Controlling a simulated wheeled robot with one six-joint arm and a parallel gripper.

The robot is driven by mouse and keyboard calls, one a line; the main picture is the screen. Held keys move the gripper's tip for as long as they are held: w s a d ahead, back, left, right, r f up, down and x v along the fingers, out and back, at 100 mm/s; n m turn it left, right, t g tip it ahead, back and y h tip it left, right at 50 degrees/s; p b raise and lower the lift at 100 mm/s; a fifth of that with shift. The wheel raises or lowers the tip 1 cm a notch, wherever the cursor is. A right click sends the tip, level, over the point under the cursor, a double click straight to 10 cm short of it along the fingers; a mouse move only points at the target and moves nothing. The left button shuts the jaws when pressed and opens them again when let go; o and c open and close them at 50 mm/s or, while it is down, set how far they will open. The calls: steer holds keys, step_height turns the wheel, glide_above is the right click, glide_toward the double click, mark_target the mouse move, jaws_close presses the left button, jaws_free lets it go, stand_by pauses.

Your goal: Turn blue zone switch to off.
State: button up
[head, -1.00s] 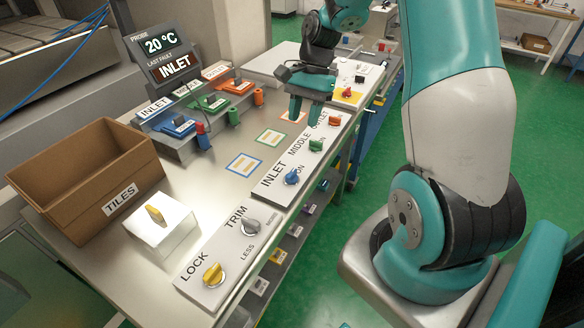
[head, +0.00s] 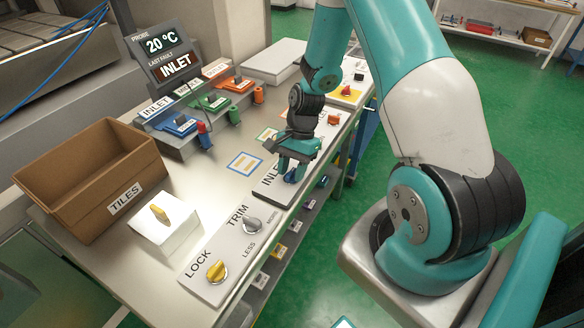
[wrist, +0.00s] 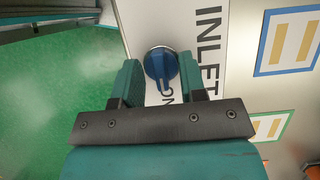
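The blue zone switch (wrist: 161,66) is a round blue knob on the white INLET panel (wrist: 215,75). In the head view the blue knob (head: 290,176) is partly hidden by my gripper (head: 297,158). In the wrist view my gripper (wrist: 160,80) has its two teal fingers apart, one on each side of the blue knob. I cannot tell whether they touch it. The letters ON show just beside the knob, partly covered by the gripper. The knob's exact pointing direction is hard to tell.
The orange knob (head: 334,118) stands farther along the panel. The grey TRIM knob (head: 252,224) and yellow LOCK knob (head: 216,270) are nearer. A brown TILES box (head: 95,205) and a display (head: 165,55) reading LAST FAULT INLET stand left.

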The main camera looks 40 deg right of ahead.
steer(key=shift+c, duration=0.4)
jaws_close()
steer(key=shift+n, duration=0.3)
steer(key=n+g+h, duration=0.1)
steer(key=n, duration=0.2)
steer(key=shift+w+n, duration=0.15)
steer(key=shift+n, duration=0.25)
steer(key=n+g+h, duration=0.1)
steer(key=n, duration=0.3)
steer(key=shift+a+b, duration=0.1)
steer(key=shift+b, duration=0.25)
steer(key=n+h, duration=0.1)
steer(key=n, duration=0.1)
steer(key=n+h, duration=0.1)
steer(key=n, duration=0.2)
steer(key=shift+a+r+g, duration=0.1)
steer(key=shift+g, duration=0.3)
steer(key=shift+n+h, duration=0.9)
steer(key=shift+n, duration=1.3)
